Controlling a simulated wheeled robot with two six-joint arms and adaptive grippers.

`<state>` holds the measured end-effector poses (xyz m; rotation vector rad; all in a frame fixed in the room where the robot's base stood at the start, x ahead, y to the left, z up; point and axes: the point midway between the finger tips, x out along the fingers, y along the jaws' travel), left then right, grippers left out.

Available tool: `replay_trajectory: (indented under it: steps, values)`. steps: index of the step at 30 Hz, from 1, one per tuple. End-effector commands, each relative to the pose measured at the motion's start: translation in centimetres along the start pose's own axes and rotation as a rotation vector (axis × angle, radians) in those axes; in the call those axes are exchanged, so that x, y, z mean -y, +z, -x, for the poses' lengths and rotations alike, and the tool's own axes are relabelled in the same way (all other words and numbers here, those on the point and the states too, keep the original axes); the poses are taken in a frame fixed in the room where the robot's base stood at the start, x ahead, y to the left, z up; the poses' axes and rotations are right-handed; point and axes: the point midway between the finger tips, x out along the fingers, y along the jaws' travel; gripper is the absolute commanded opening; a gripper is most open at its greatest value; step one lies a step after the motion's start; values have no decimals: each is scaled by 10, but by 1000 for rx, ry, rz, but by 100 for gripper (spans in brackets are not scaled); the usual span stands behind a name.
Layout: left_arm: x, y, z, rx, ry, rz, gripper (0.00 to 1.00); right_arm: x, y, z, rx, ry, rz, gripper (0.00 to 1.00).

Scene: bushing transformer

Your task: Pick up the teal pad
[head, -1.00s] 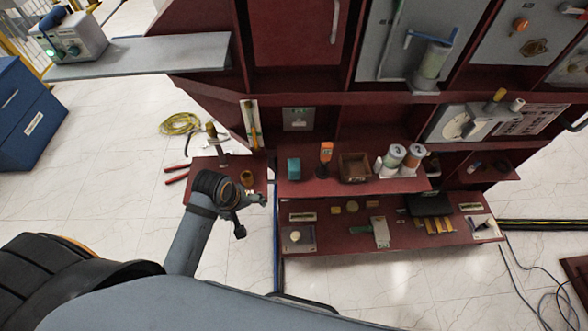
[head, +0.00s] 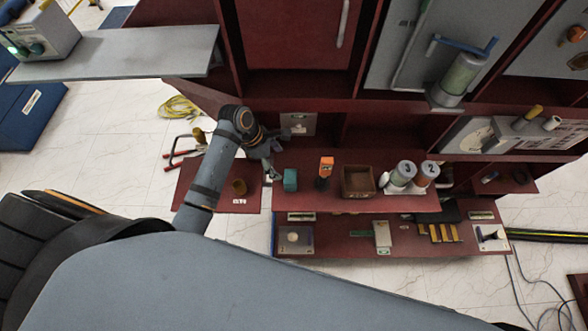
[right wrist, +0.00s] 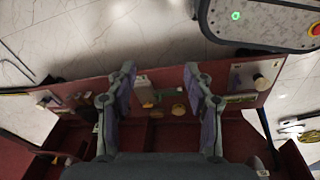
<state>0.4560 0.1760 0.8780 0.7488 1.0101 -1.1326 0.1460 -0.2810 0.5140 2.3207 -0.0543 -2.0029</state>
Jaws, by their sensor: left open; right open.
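The teal pad (head: 290,180) is a small block standing at the left end of the dark red middle shelf (head: 330,201) in the head view. My left gripper (head: 275,172) is just left of the pad, small in the picture, with its fingers open and pointing toward it. I cannot tell whether a finger touches the pad. My right gripper (right wrist: 160,85) shows in the right wrist view, its two fingers wide apart with nothing between them. I cannot make out the pad in that view.
Right of the pad stand an orange-topped device (head: 325,170), an open brown box (head: 358,181) and two numbered rolls (head: 403,173). A brown cup (head: 239,187) stands on the side shelf at left. The lower shelf (head: 340,244) holds several small parts.

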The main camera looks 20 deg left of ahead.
Motion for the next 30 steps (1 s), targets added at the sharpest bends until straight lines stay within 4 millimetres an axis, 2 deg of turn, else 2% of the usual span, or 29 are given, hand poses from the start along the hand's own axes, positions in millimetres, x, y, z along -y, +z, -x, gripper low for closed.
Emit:
replay_trajectory:
  steps: [6, 8, 11, 16, 19, 24, 30]
  values:
    - [1, 1, -35, 2, -3, 2, 83, 5, 60, 5, 91, -6, 2, 52]
    - [1, 1, -43, 2, -2, 0, 83, 6, 69, 6, 103, -8, 2, 52]
    - [1, 1, -51, 0, -1, -1, 83, 7, 66, 6, 97, -9, 1, 52]
    - [3, 3, -57, 2, -2, 0, 83, 6, 25, 5, 36, -8, -1, 52]
    - [7, 6, -73, 2, -4, 0, 83, 6, 14, 9, 20, -7, -2, 52]
    - [7, 6, -99, 1, 0, -2, 83, 5, 26, 9, 39, -6, -1, 52]
    - [8, 6, -103, 0, 1, -2, 83, 1, 46, 11, 69, -3, 3, 52]
